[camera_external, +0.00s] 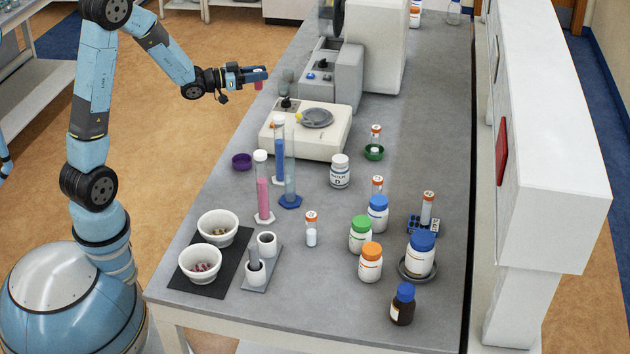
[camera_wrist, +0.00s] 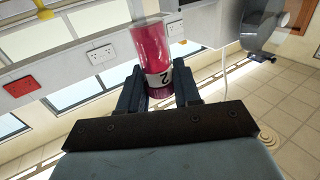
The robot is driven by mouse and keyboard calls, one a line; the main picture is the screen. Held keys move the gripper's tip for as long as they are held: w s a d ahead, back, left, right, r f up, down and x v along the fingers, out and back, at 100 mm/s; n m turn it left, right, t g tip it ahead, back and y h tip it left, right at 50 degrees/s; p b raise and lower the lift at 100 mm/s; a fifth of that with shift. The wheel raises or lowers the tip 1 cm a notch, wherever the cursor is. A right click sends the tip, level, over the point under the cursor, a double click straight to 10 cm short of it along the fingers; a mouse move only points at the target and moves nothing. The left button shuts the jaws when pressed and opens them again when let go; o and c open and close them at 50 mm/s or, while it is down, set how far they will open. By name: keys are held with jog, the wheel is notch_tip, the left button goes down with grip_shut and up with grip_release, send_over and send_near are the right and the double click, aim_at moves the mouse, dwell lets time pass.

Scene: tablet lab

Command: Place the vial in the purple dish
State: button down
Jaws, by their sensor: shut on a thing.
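My gripper (camera_external: 256,74) is shut on a vial (camera_external: 258,85) and holds it in the air past the left edge of the bench, beside the balance. In the wrist view the vial (camera_wrist: 152,48) is clear with magenta contents and a white label reading 2. It sits between the two dark fingers of my gripper (camera_wrist: 159,88). The purple dish (camera_external: 242,160) is small and round and lies on the bench near its left edge. It looks empty. It is below and a little left of my gripper in the picture.
A white balance (camera_external: 306,131) stands right of the dish. Tall cylinders with pink (camera_external: 263,190) and blue (camera_external: 279,150) contents stand close by. A green dish (camera_external: 374,152) holds another vial. Bottles (camera_external: 340,172) and bowls (camera_external: 218,228) stand on the nearer bench.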

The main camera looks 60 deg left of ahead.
jog(key=w+d+n+y, duration=0.1)
jog(key=d+n+y, duration=0.2)
jog(key=d, duration=0.6)
jog(key=shift+w+d+r+t+y, duration=0.15)
jog(key=shift+d+t+y, duration=0.2)
jog(key=shift+y, duration=0.75)
jog(key=shift+a, duration=0.15)
jog(key=a+m+h, duration=0.1)
jog(key=a+h, duration=0.1)
jog(key=a, duration=0.2)
jog(key=a+m+h, duration=0.1)
jog(key=a+h, duration=0.1)
jog(key=a, duration=0.2)
jog(key=shift+s+a, duration=0.1)
jog(key=shift+s, duration=0.1)
jog(key=s+a+f+m+g+h, duration=0.2)
jog(key=s+a+f+m+h, duration=0.1)
jog(key=s+a+h, duration=0.1)
jog(key=s+a, duration=0.1)
jog(key=a, duration=0.1)
jog(key=shift+s+a+h, duration=0.4)
